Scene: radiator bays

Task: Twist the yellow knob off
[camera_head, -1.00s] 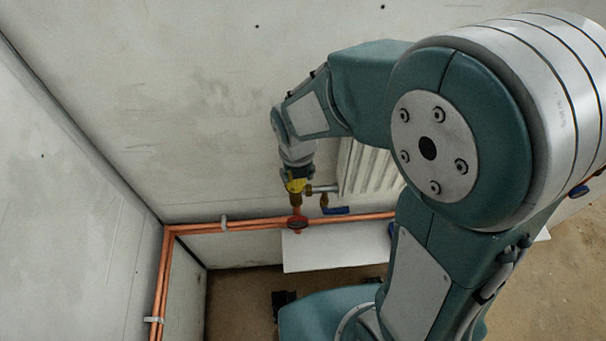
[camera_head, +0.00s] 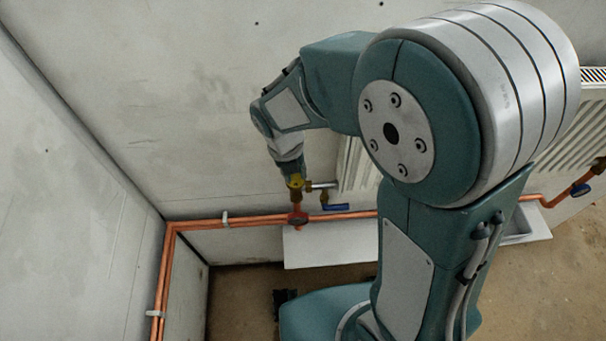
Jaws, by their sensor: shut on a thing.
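The yellow knob (camera_head: 295,182) sits on top of a brass valve (camera_head: 296,196) at the left end of the radiator. My gripper (camera_head: 293,175) comes down on the knob from above and is shut on it. The fingers are small in view and partly hide the knob. The knob still appears to be at the valve; I cannot tell whether it is loose.
A white radiator (camera_head: 357,165) is partly hidden behind my arm. Copper pipes (camera_head: 255,221) run along the wall. A white tray (camera_head: 330,245) lies below.

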